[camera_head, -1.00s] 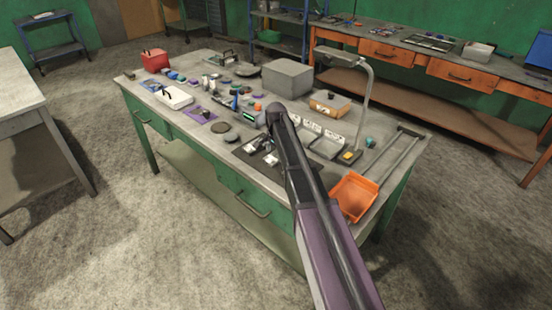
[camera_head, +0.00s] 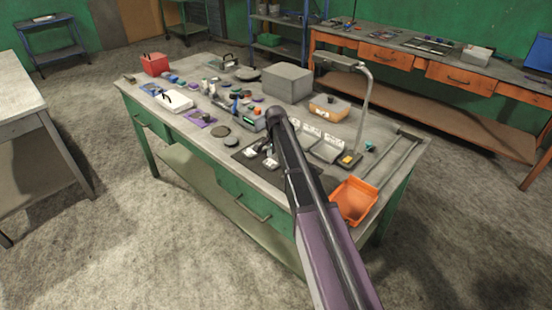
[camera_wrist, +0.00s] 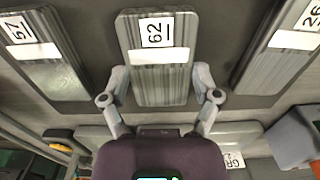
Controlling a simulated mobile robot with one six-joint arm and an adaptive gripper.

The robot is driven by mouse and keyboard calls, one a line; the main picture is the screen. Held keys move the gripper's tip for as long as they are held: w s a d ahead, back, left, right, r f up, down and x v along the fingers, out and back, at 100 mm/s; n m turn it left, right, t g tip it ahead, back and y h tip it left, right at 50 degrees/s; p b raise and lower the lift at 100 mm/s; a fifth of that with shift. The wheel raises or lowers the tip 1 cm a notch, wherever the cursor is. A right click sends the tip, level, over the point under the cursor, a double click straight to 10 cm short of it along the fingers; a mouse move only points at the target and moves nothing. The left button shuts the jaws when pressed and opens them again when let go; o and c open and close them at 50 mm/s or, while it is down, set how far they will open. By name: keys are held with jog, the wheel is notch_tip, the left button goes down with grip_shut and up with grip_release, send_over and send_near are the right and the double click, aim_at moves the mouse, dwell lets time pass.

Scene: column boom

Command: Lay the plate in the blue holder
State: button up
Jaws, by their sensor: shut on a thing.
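In the wrist view, a grey streaked plate (camera_wrist: 160,83) with a white label reading 62 lies between the two fingers of my gripper (camera_wrist: 160,95). The fingers are shut on its sides. Similar plates lie to the left (camera_wrist: 47,75) with label 57 and to the right (camera_wrist: 277,62) with label 26, both on a dark mat. In the head view, my gripper is largely hidden behind my arm, near the dark mat (camera_head: 240,158) on the table. A small blue flat piece (camera_head: 150,89) lies at the table's far left; I cannot tell whether it is the holder.
The green table (camera_head: 215,165) is crowded. A grey box (camera_head: 287,83), a lamp (camera_head: 366,105) and an orange tray (camera_head: 354,200) stand around the work spot. A red box (camera_head: 155,64) and a white case (camera_head: 174,101) stand at the left.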

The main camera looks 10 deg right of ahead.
aim_at(276, 159)
jog(key=shift+r+p, duration=1.4)
jog(key=shift+r, duration=0.15)
jog(key=s, duration=0.5)
jog(key=s+r+p, duration=0.1)
jog(key=s, duration=1)
jog(key=shift+a+r, duration=0.15)
jog(key=shift+r, duration=0.1)
jog(key=shift+s, duration=0.15)
